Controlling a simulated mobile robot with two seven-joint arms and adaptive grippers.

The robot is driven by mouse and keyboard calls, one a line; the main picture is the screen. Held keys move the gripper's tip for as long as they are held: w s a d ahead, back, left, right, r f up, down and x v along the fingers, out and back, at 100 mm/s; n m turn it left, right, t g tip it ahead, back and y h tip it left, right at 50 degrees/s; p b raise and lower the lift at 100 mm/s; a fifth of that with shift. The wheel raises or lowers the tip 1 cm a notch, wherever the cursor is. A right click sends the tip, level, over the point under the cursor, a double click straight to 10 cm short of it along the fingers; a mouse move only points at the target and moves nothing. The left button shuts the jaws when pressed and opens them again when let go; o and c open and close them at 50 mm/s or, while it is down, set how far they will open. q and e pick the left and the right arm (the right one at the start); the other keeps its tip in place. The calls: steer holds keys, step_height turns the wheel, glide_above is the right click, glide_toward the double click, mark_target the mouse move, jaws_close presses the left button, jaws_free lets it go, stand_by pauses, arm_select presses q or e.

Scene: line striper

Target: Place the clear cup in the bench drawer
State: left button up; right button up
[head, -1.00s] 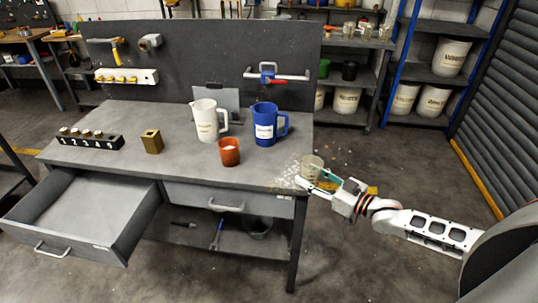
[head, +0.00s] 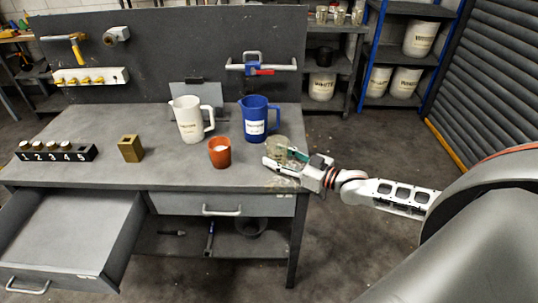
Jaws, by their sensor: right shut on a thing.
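The clear cup (head: 277,147) is at the right end of the bench top, between the fingers of my right gripper (head: 283,157). The gripper is shut on it; the fingers hide part of the cup, and I cannot tell whether its base touches the bench. The left bench drawer (head: 75,222) is pulled open at the lower left, and its visible floor is empty. The right bench drawer (head: 175,203) is shut. My left gripper is not in view.
An orange cup (head: 220,153), a white pitcher (head: 189,120) and a blue pitcher (head: 254,120) stand left of the gripper. A brass block (head: 130,149) and a numbered black rack (head: 55,153) stand farther left. The bench top (head: 170,172) is clear along its front.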

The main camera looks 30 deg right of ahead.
steer(key=shift+w+a, duration=0.1)
steer(key=shift+w, duration=0.2)
steer(key=shift+s, duration=0.3)
steer(key=shift+f, duration=0.15)
steer(key=o, duration=1.4)
steer(key=shift+c, duration=0.2)
steer(key=shift+w, duration=0.1)
